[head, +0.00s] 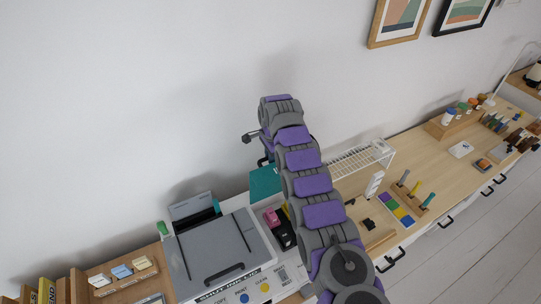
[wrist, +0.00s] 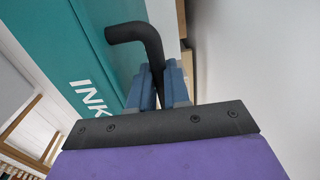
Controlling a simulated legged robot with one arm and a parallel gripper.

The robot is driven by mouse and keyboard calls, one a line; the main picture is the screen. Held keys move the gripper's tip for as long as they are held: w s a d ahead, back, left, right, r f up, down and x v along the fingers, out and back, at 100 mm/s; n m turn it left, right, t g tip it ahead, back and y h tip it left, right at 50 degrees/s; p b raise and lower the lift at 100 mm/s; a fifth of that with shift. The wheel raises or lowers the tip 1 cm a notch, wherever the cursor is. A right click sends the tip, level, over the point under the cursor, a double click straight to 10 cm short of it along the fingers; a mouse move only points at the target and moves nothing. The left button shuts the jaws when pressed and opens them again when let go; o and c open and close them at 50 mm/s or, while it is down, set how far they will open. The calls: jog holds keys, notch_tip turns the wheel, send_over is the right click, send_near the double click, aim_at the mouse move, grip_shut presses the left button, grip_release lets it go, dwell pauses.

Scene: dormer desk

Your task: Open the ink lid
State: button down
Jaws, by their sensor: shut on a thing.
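The ink lid (head: 265,182) is a teal panel behind and right of the printer in the head view, partly hidden by my arm. In the wrist view the teal ink lid (wrist: 70,60) fills the left side, with white "INK" lettering on it. A black bent handle (wrist: 138,32) stands out from its edge. My gripper (wrist: 162,85) is shut on this handle, with one blue finger on each side of it. In the head view my gripper (head: 263,160) is small and mostly hidden behind my arm. I cannot tell how far the lid is open.
The grey and white printer (head: 222,254) stands left of my arm. A pink and black item (head: 275,222) lies beside it. A white rack (head: 362,158) and a wooden peg stand (head: 418,198) are to the right. The wall (head: 120,110) is close behind.

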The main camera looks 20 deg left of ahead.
jog(key=shift+w, duration=0.15)
jog(key=c, duration=1.1)
grip_release()
jog(key=shift+d, duration=0.1)
jog(key=shift+r, duration=0.2)
jog(key=shift+r, duration=0.2)
notch_tip(320, 180, up, 11)
jog(key=p, duration=0.8)
jog(key=shift+d+r, duration=0.1)
jog(key=shift+d, duration=0.1)
